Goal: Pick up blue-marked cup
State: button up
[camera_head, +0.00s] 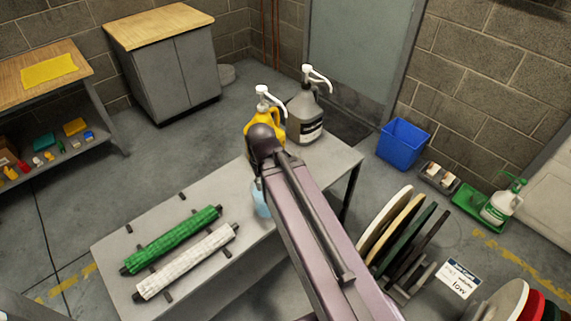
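No cup with a clear blue mark can be made out. My arm reaches up from the bottom right and ends in a dark rounded joint in front of the yellow pump bottle. My gripper is not visible.
A yellow pump bottle (269,118) and a grey pump jug (305,115) stand at the table's far end. Green (172,240) and white (186,262) rolls lie on it. A blue bin (402,144) and a rack of round pads (405,222) stand to the right.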

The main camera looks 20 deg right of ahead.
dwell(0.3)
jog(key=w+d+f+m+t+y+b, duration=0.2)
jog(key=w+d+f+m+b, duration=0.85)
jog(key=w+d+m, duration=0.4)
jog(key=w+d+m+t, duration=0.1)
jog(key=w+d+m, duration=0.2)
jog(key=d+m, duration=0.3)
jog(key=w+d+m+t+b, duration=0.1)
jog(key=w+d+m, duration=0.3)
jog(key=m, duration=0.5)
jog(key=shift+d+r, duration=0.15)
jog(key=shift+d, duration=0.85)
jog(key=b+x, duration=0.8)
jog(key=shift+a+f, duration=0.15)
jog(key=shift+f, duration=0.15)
